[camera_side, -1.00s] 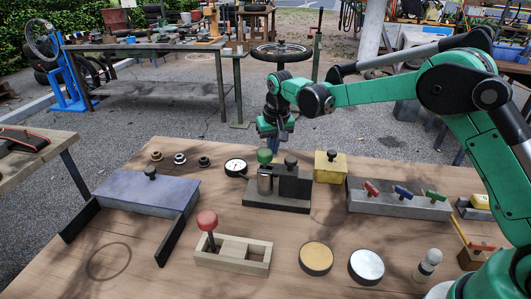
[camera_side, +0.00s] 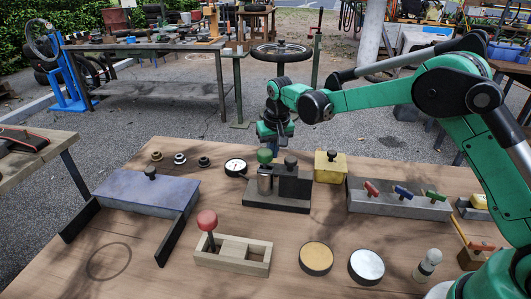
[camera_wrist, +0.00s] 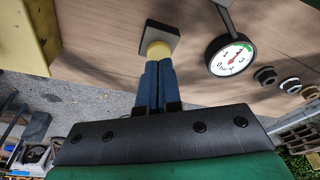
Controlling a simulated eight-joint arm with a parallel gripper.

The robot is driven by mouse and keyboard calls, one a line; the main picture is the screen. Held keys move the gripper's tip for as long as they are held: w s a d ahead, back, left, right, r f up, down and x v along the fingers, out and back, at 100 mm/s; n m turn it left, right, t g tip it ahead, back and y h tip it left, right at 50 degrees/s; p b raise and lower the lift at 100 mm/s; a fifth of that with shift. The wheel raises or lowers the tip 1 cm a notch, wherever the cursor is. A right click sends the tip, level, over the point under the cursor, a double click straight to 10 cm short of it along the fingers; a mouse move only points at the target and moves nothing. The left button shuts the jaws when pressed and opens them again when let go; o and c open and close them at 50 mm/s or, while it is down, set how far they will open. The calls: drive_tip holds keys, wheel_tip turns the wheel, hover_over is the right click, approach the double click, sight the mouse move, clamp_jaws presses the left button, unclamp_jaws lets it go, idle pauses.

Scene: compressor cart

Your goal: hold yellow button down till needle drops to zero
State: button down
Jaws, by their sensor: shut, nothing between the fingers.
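The yellow button (camera_wrist: 158,49) sits on a dark square base (camera_wrist: 172,37) in the wrist view. My gripper (camera_wrist: 158,62) is shut and empty, its blue fingers side by side with their tips over the near edge of the button. I cannot tell whether they touch or press it. In the side view my gripper (camera_side: 275,146) is low behind the green-knobbed block, which hides the fingertips and the button. The round white gauge (camera_wrist: 231,56) stands right of the button and also shows in the side view (camera_side: 236,167). Its needle is too small to read surely.
A dark block with a green knob (camera_side: 265,156) stands in front of my gripper. A yellow box (camera_side: 330,168) is to its right. A grey panel with coloured levers (camera_side: 400,205) is further right.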

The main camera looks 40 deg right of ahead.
drive_tip(key=shift+f, duration=0.4)
drive_tip(key=shift+f, duration=0.25)
idle(0.7)
idle(1.2)
drive_tip(key=shift+r, duration=3.45)
